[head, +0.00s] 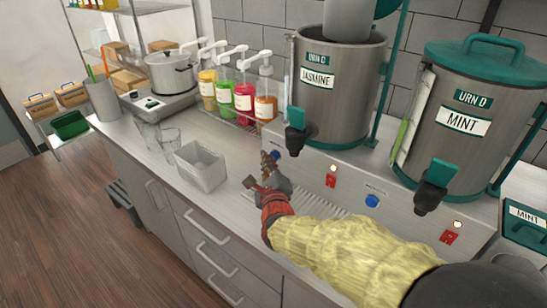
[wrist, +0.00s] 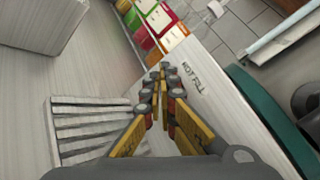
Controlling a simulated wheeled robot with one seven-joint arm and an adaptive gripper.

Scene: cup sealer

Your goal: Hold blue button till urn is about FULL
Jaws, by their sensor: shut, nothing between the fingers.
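The blue button (head: 372,201) is on the pale front panel below and between the two urns. Urn C, labelled JASMINE (head: 338,95), is steel with its top open and a grey cylinder above it; I cannot see the liquid level. Urn D, labelled MINT (head: 470,135), has its green lid on. The blue button does not show there.
Red switches (head: 331,176) (head: 450,237) flank the button. Black taps with green handles (head: 296,132) (head: 436,185) stick out above. A slatted drip tray (wrist: 85,130) lies below. A grey bin (head: 201,167) and clear cups stand left; syrup bottles stand behind.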

